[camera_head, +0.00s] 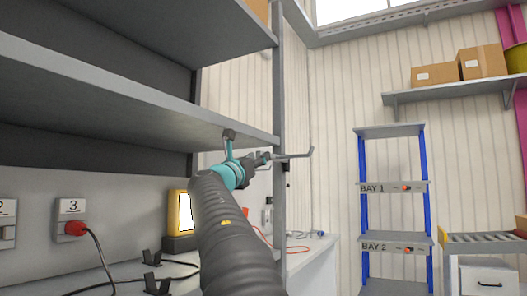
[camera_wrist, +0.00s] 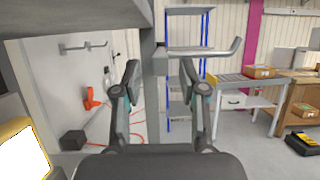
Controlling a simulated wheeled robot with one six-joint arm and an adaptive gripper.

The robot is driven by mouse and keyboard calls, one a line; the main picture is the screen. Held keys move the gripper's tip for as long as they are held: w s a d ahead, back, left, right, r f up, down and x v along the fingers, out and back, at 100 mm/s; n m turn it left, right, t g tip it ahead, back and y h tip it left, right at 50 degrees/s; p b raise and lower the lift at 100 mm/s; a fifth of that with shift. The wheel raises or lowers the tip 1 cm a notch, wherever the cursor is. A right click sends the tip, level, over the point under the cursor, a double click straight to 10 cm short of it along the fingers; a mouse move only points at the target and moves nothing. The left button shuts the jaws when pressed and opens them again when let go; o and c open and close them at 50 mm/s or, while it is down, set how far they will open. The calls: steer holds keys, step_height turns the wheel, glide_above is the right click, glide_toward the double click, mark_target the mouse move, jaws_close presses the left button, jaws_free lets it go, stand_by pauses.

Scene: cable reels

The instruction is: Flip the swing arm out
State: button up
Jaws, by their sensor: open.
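The swing arm (camera_head: 295,155) is a thin grey bar with an upturned tip at its right end. It is at the grey shelf post (camera_head: 280,90) and points right in the head view. In the wrist view the swing arm (camera_wrist: 215,51) runs right from beside the post (camera_wrist: 149,45), level, with its tip bent up. My gripper (camera_wrist: 160,70) is open and empty, its fingers apart, with the right finger overlapping the bar's near part. Contact cannot be told. In the head view my gripper (camera_head: 264,158) is just left of the bar.
A grey shelf board (camera_head: 120,95) runs left of the post. A yellow-framed lit screen (camera_head: 183,212) stands below it. A blue-sided rack (camera_head: 393,188) and a roller table (camera_head: 485,240) stand farther right. Orange cable (camera_wrist: 100,155) lies low behind my gripper.

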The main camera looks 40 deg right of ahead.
steer(key=shift+p+x, duration=0.55)
steer(key=shift+x, duration=1.5)
jaws_close()
